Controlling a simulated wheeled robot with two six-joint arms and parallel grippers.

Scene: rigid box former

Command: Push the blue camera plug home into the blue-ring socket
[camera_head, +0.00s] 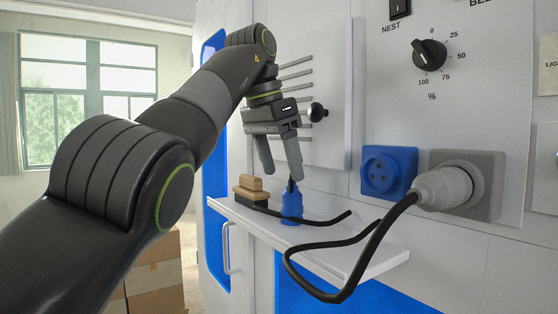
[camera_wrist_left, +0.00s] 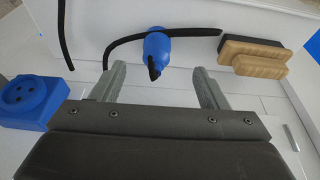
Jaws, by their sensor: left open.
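The blue plug (camera_head: 291,206) stands on the white shelf, with a black cable at it. In the left wrist view the blue plug (camera_wrist_left: 157,47) lies ahead of and between the fingertips, apart from them. My left gripper (camera_head: 280,166) is open and empty, just above the plug; its two fingers also show in the left wrist view (camera_wrist_left: 160,80). The blue socket (camera_head: 388,172) is on the machine's panel, right of the gripper, with nothing in it. It also shows at the left of the left wrist view (camera_wrist_left: 30,98). My right gripper is in neither view.
A wooden-backed brush (camera_head: 251,190) lies on the shelf (camera_head: 345,262) left of the plug. A grey plug (camera_head: 440,188) sits in the grey socket (camera_head: 484,174); its black cable (camera_head: 345,285) loops in front of the shelf.

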